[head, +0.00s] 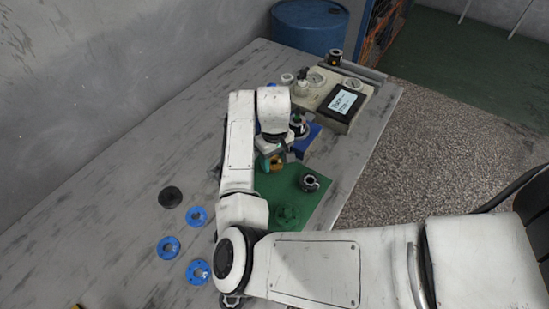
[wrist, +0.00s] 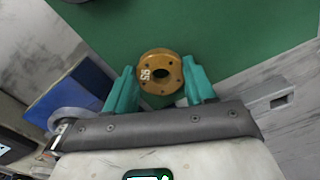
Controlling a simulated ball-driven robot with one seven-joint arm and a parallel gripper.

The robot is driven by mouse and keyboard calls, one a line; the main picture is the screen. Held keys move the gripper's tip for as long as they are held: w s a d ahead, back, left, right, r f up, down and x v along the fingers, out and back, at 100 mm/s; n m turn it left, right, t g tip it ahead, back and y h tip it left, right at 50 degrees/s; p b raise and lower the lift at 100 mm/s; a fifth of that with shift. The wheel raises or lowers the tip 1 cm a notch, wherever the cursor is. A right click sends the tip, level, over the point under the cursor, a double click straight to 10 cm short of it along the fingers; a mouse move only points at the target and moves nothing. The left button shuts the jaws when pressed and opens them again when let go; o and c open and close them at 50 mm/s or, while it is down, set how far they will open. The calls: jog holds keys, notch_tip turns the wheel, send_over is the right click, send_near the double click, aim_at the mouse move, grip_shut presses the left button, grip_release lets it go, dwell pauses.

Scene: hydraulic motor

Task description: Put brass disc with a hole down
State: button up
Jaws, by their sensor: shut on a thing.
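The brass disc with a hole (wrist: 160,72) is between the teal fingers of my gripper (wrist: 161,88) in the wrist view, with its face and the marking "SB" showing. My gripper is shut on it. In the head view the brass disc (head: 276,163) shows small beside my teal gripper (head: 268,164), over the far end of the green mat (head: 318,215). The mat also shows beyond the disc in the wrist view (wrist: 225,30). I cannot tell whether the disc touches the mat.
Blue discs (head: 169,247) and a black disc (head: 171,197) lie at the left. A blue block (head: 306,140) and a gauge box (head: 330,98) stand behind. Bare table lies at the left.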

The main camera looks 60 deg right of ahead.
jog(key=shift+f, duration=0.15)
jog(key=o, duration=1.2)
notch_tip(320, 180, up, 12)
jog(key=shift+r, duration=0.2)
